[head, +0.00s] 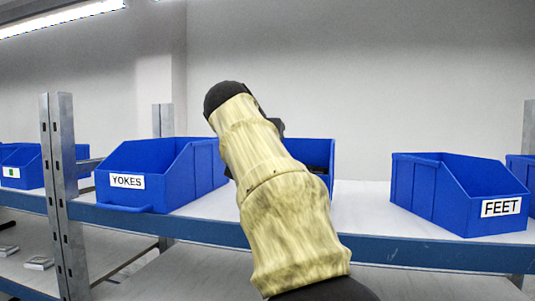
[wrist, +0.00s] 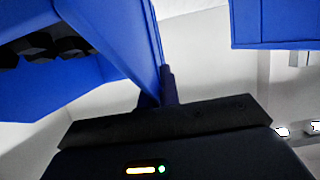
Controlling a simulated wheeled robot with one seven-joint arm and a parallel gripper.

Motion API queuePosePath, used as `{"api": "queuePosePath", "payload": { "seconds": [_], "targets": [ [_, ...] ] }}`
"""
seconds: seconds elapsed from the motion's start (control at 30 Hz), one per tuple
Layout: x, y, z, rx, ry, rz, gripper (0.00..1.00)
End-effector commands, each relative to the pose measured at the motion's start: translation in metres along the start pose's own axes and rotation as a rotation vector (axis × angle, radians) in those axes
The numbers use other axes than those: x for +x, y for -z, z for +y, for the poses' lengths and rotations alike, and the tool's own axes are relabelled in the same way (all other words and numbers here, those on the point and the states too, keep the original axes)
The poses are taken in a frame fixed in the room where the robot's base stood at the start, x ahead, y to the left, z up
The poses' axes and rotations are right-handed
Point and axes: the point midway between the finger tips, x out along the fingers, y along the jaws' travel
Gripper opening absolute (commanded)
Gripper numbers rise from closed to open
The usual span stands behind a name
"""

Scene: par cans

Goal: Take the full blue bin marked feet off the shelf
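A blue bin marked FEET (head: 430,190) stands on the shelf at the right of the head view; I see no contents over its walls. Another blue bin (head: 322,158) stands mid-shelf behind my arm, with something dark inside; my arm hides its front and any label. In the wrist view, a blue bin (wrist: 112,40) with dark lumps (wrist: 40,47) in it fills the upper left, probably this middle bin. My gripper (wrist: 162,92) is at this bin's wall, one dark finger beside the wall's edge.
A blue bin marked YOKES (head: 150,165) stands left of my arm. More blue bins show at the far left (head: 22,165) and right edge (head: 520,168). A metal upright (head: 62,190) stands at left. The shelf top (head: 362,205) is bare between the middle and FEET bins.

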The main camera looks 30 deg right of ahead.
Motion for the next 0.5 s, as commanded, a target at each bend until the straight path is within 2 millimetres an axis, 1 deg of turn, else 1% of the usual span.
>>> {"api": "queuePosePath", "payload": {
  "seconds": [0.03, 0.17, 0.3, 0.4, 0.5],
  "targets": [
    [-0.012, -0.005, -0.001, -0.001, 0.004, 0.010, 0.00],
    [-0.039, -0.016, 0.000, -0.001, 0.004, 0.009, 0.00],
    [-0.073, -0.028, 0.000, -0.001, 0.005, 0.010, 0.00],
    [-0.096, -0.036, 0.000, 0.000, 0.005, 0.008, 0.00],
    [-0.114, -0.042, 0.000, 0.000, 0.004, 0.007, 0.00]
  ]
}}
